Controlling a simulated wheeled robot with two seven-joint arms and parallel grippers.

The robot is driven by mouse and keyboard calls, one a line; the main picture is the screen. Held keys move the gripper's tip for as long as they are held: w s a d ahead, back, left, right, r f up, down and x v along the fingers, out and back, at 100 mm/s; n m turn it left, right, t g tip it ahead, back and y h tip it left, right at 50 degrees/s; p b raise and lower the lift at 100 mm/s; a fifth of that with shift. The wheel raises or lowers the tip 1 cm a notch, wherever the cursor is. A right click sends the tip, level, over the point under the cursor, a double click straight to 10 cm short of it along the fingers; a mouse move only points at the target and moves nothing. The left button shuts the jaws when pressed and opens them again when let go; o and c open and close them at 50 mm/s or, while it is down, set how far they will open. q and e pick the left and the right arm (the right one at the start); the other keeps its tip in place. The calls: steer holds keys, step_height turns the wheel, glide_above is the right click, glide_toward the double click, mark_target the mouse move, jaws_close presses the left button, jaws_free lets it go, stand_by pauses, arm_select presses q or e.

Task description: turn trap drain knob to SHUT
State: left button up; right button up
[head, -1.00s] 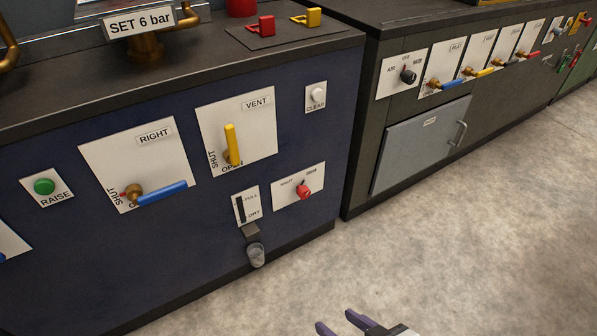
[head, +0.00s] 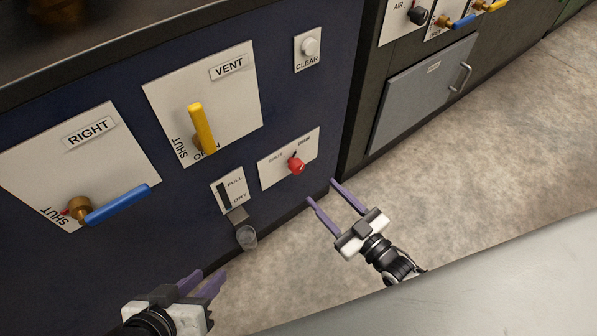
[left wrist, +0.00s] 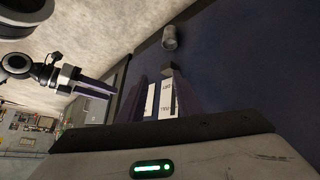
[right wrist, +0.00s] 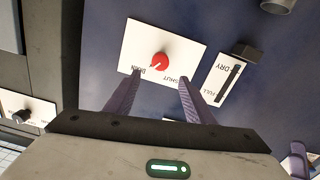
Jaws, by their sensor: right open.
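The red trap drain knob (head: 296,166) sits on a white plate (head: 270,175) marked SHUT on the left and DRAIN on the right, low on the dark blue cabinet. Its pointer seems nearer DRAIN, but is small. My right gripper (head: 320,190) is open and empty, just right of and below the plate in the head view. In the right wrist view the knob (right wrist: 160,62) appears beyond and between the open fingertips (right wrist: 160,76), apart from them. My left gripper (head: 210,274) is low at the left, its fingers apart and empty, below the FULL/DRY gauge.
The yellow VENT lever (head: 202,128) and blue RIGHT lever (head: 118,204) stick out nearby. The floor (head: 470,180) to the right is clear.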

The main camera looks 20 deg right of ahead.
mark_target(300, 170)
steer(key=b+x, duration=0.1)
steer(key=x, duration=0.2)
steer(key=b+x, duration=0.1)
steer(key=x, duration=0.2)
steer(key=b+x, duration=0.1)
steer(key=x, duration=0.2)
steer(key=shift+f, duration=0.4)
arm_select(q)
steer(key=shift+w+d+r+t+h, duration=0.25)
steer(key=shift+d+r+h, duration=0.1)
steer(key=shift+d+r, duration=0.25)
steer(key=shift+w+d+r+t+h, duration=0.1)
steer(key=shift+d+r+t+h, duration=0.2)
steer(key=shift+d+r, duration=0.2)
arm_select(e)
steer(key=shift+w+a+r, duration=0.1)
steer(key=shift+w+a, duration=0.1)
steer(key=shift+w, duration=0.35)
steer(key=c, duration=1.1)
steer(key=shift+o, duration=0.2)
